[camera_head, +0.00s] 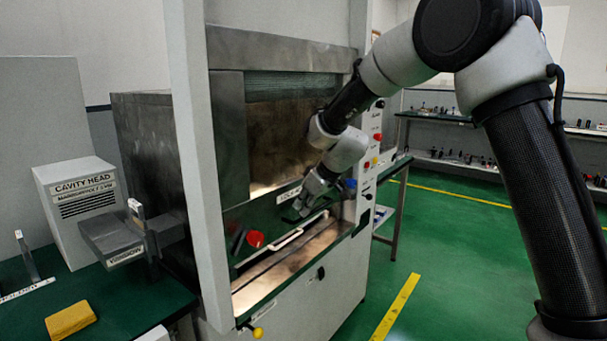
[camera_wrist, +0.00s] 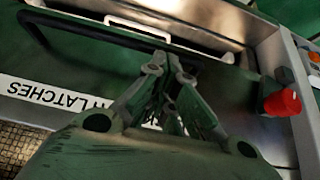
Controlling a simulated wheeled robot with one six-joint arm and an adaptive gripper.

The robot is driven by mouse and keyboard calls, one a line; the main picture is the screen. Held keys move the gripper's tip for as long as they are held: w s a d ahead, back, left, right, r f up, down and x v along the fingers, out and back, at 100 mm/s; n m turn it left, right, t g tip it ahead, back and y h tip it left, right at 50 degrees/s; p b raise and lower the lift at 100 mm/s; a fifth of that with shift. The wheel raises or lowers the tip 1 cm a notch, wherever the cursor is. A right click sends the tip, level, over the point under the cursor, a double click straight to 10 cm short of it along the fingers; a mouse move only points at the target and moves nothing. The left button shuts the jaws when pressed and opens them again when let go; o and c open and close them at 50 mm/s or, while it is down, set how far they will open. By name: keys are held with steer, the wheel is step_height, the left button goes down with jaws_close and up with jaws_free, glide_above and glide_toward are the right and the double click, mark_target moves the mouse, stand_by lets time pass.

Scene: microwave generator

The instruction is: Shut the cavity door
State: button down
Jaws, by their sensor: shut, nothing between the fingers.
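The microwave cavity (camera_head: 285,140) stands open in the metal cabinet, its brown inside wall in view. A dark, shiny panel (camera_head: 265,212), which seems to be the cavity door, lies across the lower part of the opening. In the wrist view the panel carries a black bar handle (camera_wrist: 110,37) and a white label (camera_wrist: 60,97) ending in "LATCHES". My gripper (camera_head: 303,207) is over the right part of this panel. In the wrist view my gripper (camera_wrist: 170,95) has its fingers together and empty, with tips close to the bar's right end. I cannot tell whether they touch.
A red knob (camera_wrist: 283,103) is right of the fingers. A white upright post (camera_head: 200,160) stands at the cabinet's left front. A button panel (camera_head: 370,160) is on the right. A bench with a yellow block (camera_head: 70,319) is at left.

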step_height(320, 180, down, 13)
steer(key=shift+r, duration=0.2)
stand_by(0.3)
